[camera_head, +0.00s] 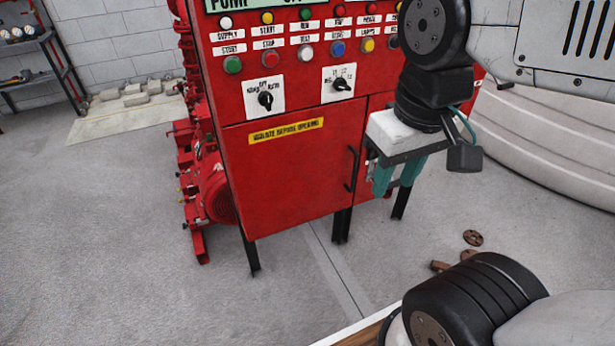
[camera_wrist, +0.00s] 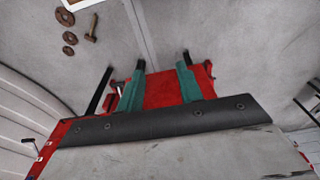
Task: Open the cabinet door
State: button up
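The red cabinet (camera_head: 290,110) stands on thin black legs below a control panel. Its left door (camera_head: 285,185) looks shut and has a yellow warning label (camera_head: 286,131) along its top. A black vertical bar handle (camera_head: 352,169) is at that door's right edge. My gripper (camera_head: 397,185) has teal fingers pointing down, just right of the handle and apart from it in the picture. In the wrist view my gripper (camera_wrist: 163,62) is open, with red cabinet surface (camera_wrist: 165,92) showing between the fingers. I cannot make out the handle between them.
Red pump equipment (camera_head: 215,190) stands left of the cabinet. A large pale ribbed tank (camera_head: 550,140) is at the right. Brown metal parts (camera_head: 473,238) lie on the floor at the lower right. The floor in front of the door is clear.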

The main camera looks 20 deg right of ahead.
aim_at(292, 168)
jog(key=z, duration=1.15)
jog(key=k, duration=0.5)
jog(key=u, duration=0.55)
